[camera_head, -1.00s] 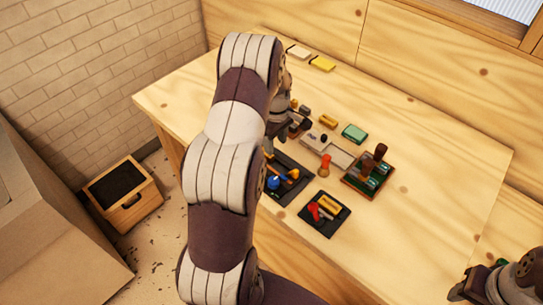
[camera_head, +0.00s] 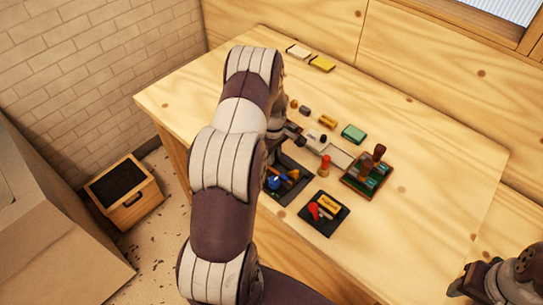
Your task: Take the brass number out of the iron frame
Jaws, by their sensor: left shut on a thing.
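My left gripper (camera_head: 297,137) is over the middle of the table, at the left end of a flat grey metal piece (camera_head: 335,151) that may be the iron frame. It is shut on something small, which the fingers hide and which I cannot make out. I cannot pick out the brass number for certain. My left arm covers part of the table to the left of the gripper. My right gripper (camera_head: 470,288) is at the lower right corner, away from these things, and its jaws are unclear.
A black tray (camera_head: 300,200) holds a blue-topped tool. A smaller black tray (camera_head: 330,229) holds red and yellow pieces. A red-topped piece (camera_head: 324,166) stands nearby. A green stand (camera_head: 352,184) holds dark wooden handles. A green box (camera_head: 353,133) lies behind. The table's right side is clear.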

